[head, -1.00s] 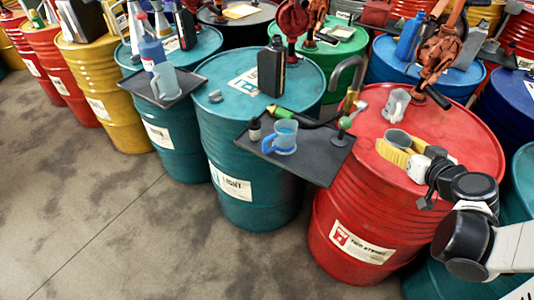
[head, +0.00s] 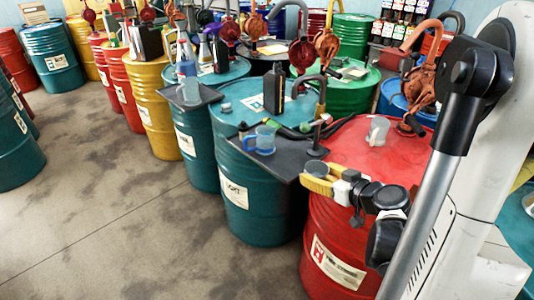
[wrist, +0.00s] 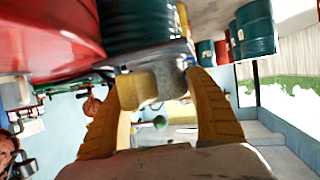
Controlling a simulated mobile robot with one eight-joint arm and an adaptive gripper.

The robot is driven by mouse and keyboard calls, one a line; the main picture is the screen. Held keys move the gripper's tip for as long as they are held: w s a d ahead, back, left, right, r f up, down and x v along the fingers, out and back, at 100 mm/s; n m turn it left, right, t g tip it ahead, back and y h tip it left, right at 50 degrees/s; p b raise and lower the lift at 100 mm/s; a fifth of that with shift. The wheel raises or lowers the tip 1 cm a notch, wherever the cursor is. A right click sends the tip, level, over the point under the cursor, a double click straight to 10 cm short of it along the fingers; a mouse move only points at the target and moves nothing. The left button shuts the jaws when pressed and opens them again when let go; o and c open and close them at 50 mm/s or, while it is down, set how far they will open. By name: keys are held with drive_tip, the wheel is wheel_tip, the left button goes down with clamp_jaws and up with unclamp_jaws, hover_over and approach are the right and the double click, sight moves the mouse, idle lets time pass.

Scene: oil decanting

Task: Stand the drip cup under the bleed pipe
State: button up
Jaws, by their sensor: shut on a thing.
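My gripper (head: 323,178), with yellow fingers, is shut on a small grey cup (head: 319,168), which I take to be the drip cup. It holds the cup by the front left rim of the red drum, near the tray's right corner.
A grey jug (head: 378,131) stands on the red drum (head: 345,152). A black can (head: 274,90) stands on the teal drum. The floor at left is clear.

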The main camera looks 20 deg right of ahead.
drive_tip(key=p, duration=0.2)
hover_over(284, 159)
drive_tip(key=shift+s+f, duration=0.1)
drive_tip(key=shift+f, duration=0.05)
drive_tip(key=shift+f+b, duration=1.15)
drive_tip(key=shift+f, duration=0.45)
drive_tip(key=shift+f, duration=0.15)
drive_tip(key=shift+f, duration=0.15)
drive_tip(key=o, duration=1.3)
drive_tip(key=shift+c, duration=0.2)
drive_tip(key=shift+r, duration=0.2)
